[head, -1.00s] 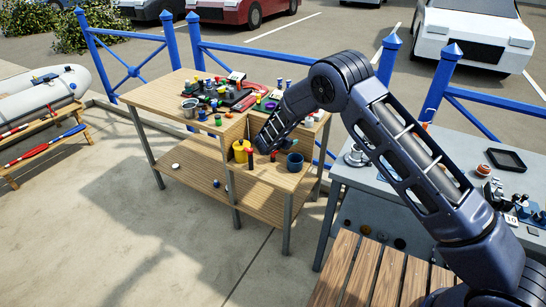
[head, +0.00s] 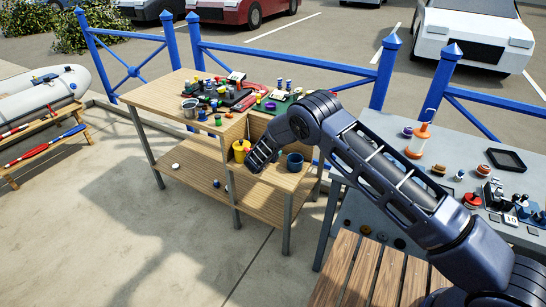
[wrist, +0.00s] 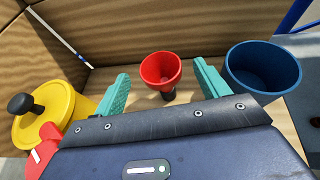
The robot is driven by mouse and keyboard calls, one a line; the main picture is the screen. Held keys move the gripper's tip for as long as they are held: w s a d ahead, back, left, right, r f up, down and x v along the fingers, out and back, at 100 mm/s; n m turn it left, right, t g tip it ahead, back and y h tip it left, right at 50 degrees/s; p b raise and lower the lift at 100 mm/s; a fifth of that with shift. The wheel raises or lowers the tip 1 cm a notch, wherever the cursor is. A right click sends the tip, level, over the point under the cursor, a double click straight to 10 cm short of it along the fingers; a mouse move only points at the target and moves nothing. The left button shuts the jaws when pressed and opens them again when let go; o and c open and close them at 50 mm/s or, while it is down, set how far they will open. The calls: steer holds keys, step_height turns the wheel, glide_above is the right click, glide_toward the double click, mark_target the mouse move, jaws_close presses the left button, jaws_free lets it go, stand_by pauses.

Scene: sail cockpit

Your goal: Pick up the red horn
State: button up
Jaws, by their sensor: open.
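The red horn (wrist: 160,71) stands upright in the wrist view, its wide red bell up and a dark part below, on a wooden surface. My gripper (wrist: 161,85) is open, with its two teal fingers to the left and right of the horn in the picture. The horn shows in the gap between the fingertips; I cannot tell whether it is within their reach. In the head view my arm hides the horn, and the fingers are hidden there too.
A yellow pot (wrist: 45,116) with a black knob stands close at left, with a red part beside it. A blue cup (wrist: 263,76) stands close at right. Wooden walls (wrist: 130,28) rise behind. The wooden table (head: 155,95) holds several small items on top.

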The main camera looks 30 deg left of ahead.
steer(key=x, duration=0.5)
steer(key=shift+f, duration=0.1)
steer(key=shift+s, duration=0.1)
steer(key=c, duration=1.1)
